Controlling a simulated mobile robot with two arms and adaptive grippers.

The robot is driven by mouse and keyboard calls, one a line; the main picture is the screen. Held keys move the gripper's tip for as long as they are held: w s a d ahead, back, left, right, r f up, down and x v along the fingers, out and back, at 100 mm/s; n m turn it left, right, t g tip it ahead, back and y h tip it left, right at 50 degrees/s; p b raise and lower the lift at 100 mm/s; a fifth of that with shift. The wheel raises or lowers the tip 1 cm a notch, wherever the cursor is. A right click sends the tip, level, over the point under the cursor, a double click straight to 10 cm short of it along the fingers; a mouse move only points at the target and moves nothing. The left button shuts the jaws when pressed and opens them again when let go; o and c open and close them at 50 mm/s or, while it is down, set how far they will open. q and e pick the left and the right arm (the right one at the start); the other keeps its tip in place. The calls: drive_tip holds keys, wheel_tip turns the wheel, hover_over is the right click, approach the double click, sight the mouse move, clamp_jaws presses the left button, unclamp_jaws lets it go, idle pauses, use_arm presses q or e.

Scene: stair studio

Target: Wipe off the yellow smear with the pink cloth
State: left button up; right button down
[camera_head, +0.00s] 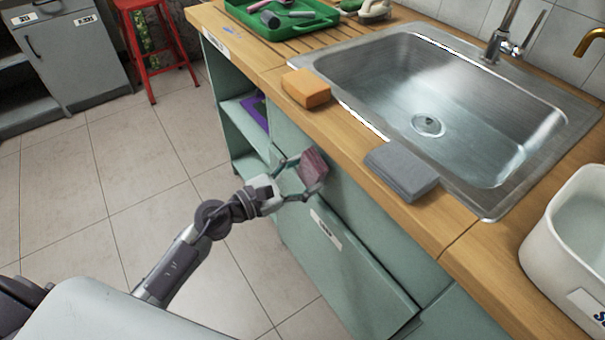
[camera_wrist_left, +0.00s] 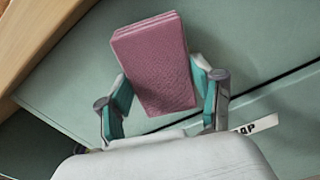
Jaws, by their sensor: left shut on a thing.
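My left gripper (camera_head: 301,177) is shut on the folded pink cloth (camera_head: 314,167). It holds the cloth in front of the green cabinet, beside and below the wooden counter's front edge. In the left wrist view the pink cloth (camera_wrist_left: 156,62) sits between the two fingers of the left gripper (camera_wrist_left: 163,100), tilted slightly. I cannot make out a yellow smear in either view. My right gripper is not in view.
An orange sponge (camera_head: 306,88) and a folded grey cloth (camera_head: 401,170) lie on the wooden counter (camera_head: 425,222) before the steel sink (camera_head: 340,66). A white tub (camera_head: 540,232) stands at right, a green tray (camera_head: 318,22) at the back. A red stool (camera_head: 150,50) stands on the floor.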

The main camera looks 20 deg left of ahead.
sight(334, 177)
use_arm(q)
drive_tip(key=shift+w+d, duration=0.2)
drive_tip(key=shift+w, duration=0.1)
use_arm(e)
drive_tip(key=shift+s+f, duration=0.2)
use_arm(q)
drive_tip(key=shift+w+d, duration=0.25)
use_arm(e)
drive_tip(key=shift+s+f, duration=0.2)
use_arm(q)
drive_tip(key=shift+w+d, duration=0.1)
drive_tip(key=shift+w, duration=0.05)
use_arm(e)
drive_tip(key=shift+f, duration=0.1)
